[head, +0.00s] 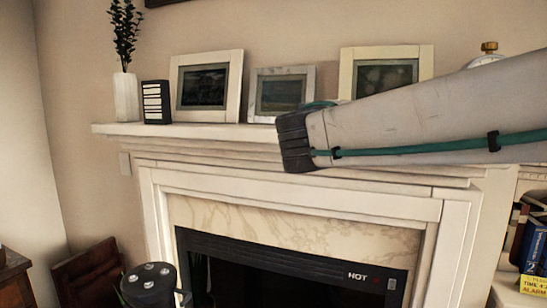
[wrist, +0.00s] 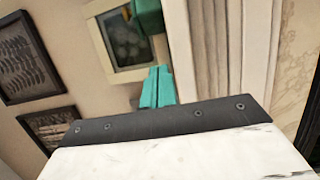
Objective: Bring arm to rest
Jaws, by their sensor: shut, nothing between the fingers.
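My arm (head: 420,120) reaches across the head view from the right edge, a pale link with a dark end cap in front of the mantel shelf and a teal cable along it. My gripper itself is not clear in the head view. In the wrist view, my gripper (wrist: 158,75) shows as teal fingers close together beyond a dark strip on a white body. It is shut and holds nothing. A framed picture lies beyond the fingers there.
A white mantel shelf (head: 215,131) holds a vase (head: 126,97), a dark box (head: 156,102) and picture frames, including a left one (head: 236,85). Below is a dark fireplace (head: 290,262). Books (head: 534,240) stand at the right edge. Dark wall pictures (wrist: 28,60) show in the wrist view.

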